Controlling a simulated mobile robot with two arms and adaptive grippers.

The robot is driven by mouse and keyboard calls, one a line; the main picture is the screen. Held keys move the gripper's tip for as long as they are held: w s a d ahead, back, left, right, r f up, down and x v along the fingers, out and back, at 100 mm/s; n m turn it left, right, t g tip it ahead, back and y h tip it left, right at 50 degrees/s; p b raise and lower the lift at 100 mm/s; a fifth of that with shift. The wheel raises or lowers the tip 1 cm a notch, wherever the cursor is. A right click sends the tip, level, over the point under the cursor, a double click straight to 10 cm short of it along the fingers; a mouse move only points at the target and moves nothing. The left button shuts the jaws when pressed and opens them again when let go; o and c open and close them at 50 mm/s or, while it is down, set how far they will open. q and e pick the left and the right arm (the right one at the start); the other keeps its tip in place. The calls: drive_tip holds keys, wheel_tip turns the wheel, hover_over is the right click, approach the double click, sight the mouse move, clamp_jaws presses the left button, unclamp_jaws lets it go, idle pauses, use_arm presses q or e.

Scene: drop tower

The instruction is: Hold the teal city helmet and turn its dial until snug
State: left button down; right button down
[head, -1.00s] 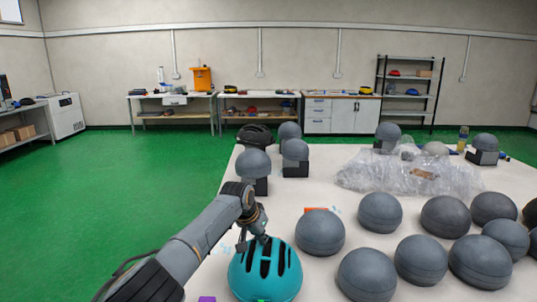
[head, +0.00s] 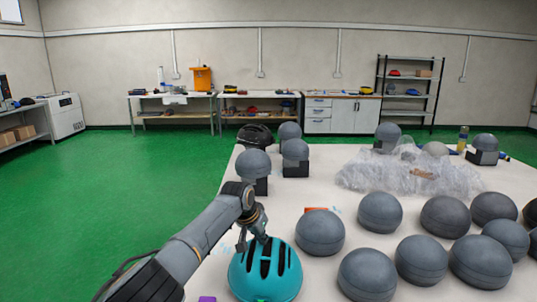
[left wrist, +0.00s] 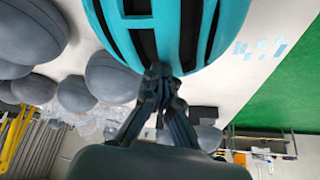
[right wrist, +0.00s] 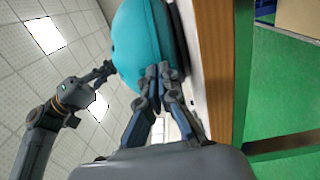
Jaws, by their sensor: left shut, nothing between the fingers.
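The teal helmet (head: 265,275) with dark vent slots sits at the near edge of the white table. It fills the top of the left wrist view (left wrist: 215,25) and also shows in the right wrist view (right wrist: 135,40). My left gripper (head: 257,241) is shut and empty, its fingertips at the far side of the helmet's shell. In the left wrist view its fingers (left wrist: 160,75) meet by the vents. My right gripper (right wrist: 158,78) has its fingers close together at the helmet's lower rim; whether anything is between them is hidden. I cannot make out the dial.
Several grey domes (head: 320,232) crowd the table to the right of the helmet. Clear plastic wrap (head: 410,175) lies farther back. A black helmet (head: 255,135) and domes on dark stands are at the far left. The green floor left of the table is free.

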drive_tip(key=shift+d+f, duration=0.1)
drive_tip(key=shift+d+f, duration=0.1)
drive_tip(key=shift+d, duration=0.1)
drive_tip(key=s, duration=0.6)
idle(0.3)
drive_tip(key=shift+a, duration=0.1)
drive_tip(key=shift+m+h, duration=0.4)
drive_tip(key=shift+h, duration=0.3)
drive_tip(key=shift+w+a+r, duration=0.1)
drive_tip(key=shift+w+r, duration=0.3)
drive_tip(key=shift+w, duration=0.55)
drive_tip(key=shift+w+a+r, duration=0.1)
drive_tip(key=shift+w+r, duration=0.35)
drive_tip(key=shift+w, duration=0.55)
drive_tip(key=shift+w+r, duration=0.4)
drive_tip(key=shift+w, duration=0.55)
